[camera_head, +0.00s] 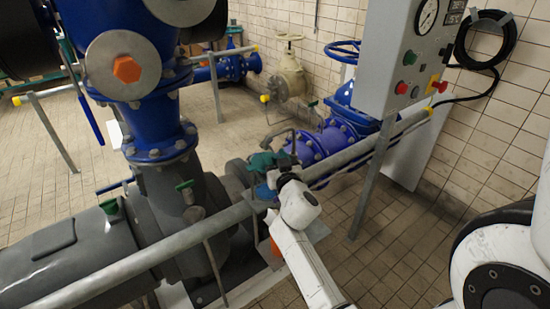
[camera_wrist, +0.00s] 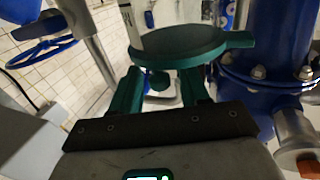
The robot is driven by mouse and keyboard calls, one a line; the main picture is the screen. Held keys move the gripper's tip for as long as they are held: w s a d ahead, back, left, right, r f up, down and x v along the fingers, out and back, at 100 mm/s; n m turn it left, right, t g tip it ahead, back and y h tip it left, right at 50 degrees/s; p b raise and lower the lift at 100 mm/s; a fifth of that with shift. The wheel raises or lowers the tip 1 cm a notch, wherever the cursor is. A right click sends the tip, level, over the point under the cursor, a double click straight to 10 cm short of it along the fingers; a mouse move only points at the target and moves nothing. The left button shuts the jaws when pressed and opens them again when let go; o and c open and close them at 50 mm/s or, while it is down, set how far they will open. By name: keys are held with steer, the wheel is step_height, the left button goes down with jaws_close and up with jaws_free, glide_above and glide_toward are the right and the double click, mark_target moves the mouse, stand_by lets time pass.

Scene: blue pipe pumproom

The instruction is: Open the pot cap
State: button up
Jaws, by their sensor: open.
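The pot cap (camera_wrist: 178,47) is a flat dark green disc with a tab sticking out at its right, seen in the wrist view just beyond my fingertips. My gripper (camera_wrist: 160,85) is open, with its two green fingers apart and empty space between them. The fingertips reach up to the lower edge of the disc; I cannot tell whether they touch it. In the head view my gripper (camera_head: 268,162) is beyond the grey rail, among small green parts that I cannot tell apart. The pot body is mostly hidden there.
A grey pipe rail (camera_head: 150,255) crosses in front of the work area. A grey control box (camera_head: 405,60) with buttons and a gauge stands at upper right. A blue pipe column (camera_head: 155,135) and dark grey pump (camera_head: 60,265) are at left. Tiled floor (camera_head: 375,265) is open at lower right.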

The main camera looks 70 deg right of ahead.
jaws_close()
stand_by(0.5)
